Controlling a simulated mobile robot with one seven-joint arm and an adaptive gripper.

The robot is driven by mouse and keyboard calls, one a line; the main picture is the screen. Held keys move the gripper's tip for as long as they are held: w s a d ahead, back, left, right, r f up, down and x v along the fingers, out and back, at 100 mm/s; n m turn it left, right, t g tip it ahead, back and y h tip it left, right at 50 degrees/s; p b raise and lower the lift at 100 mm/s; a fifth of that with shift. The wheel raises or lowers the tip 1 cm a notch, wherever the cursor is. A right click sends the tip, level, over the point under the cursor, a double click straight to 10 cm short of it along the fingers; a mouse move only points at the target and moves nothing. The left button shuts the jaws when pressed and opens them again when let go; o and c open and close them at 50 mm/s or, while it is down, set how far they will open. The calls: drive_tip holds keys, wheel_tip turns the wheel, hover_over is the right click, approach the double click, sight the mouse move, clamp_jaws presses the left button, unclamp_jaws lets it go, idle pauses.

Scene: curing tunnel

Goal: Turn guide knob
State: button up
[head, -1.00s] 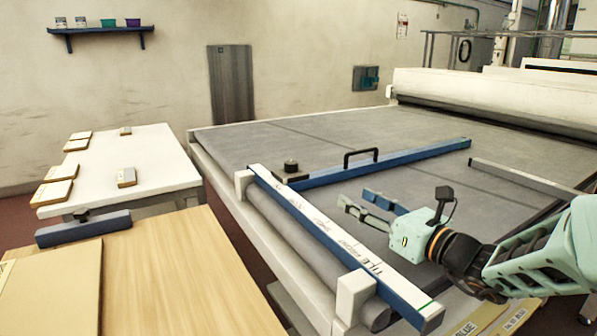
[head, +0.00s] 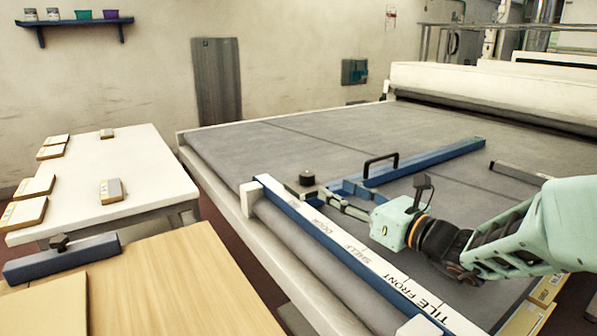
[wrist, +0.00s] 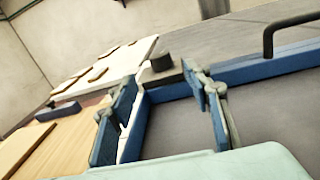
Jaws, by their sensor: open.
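The black guide knob (head: 307,178) stands upright on a small plate at the near left end of the blue guide bar (head: 430,160). In the wrist view the knob (wrist: 162,62) shows beyond and between my fingertips, with no visible contact. My gripper (head: 328,192) is open, with its blue-padded fingers pointing left toward the knob. In the wrist view my gripper (wrist: 160,88) has one finger on each side of the knob in the picture. The gap in depth is hard to judge.
A black handle (head: 381,168) rises from the guide bar. A blue-and-white lettered rail (head: 345,250) runs along the belt's front edge. The grey belt (head: 290,145) is mostly clear.

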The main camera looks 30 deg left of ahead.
sight(313, 176)
drive_tip(key=b+x, duration=0.1)
drive_tip(key=x, duration=1)
drive_tip(key=shift+a+b, duration=0.15)
drive_tip(key=shift+b, duration=0.15)
drive_tip(key=shift+r, duration=0.1)
drive_tip(key=c, duration=1.2)
drive_tip(key=shift+r+p, duration=0.1)
drive_tip(key=shift+p, duration=0.2)
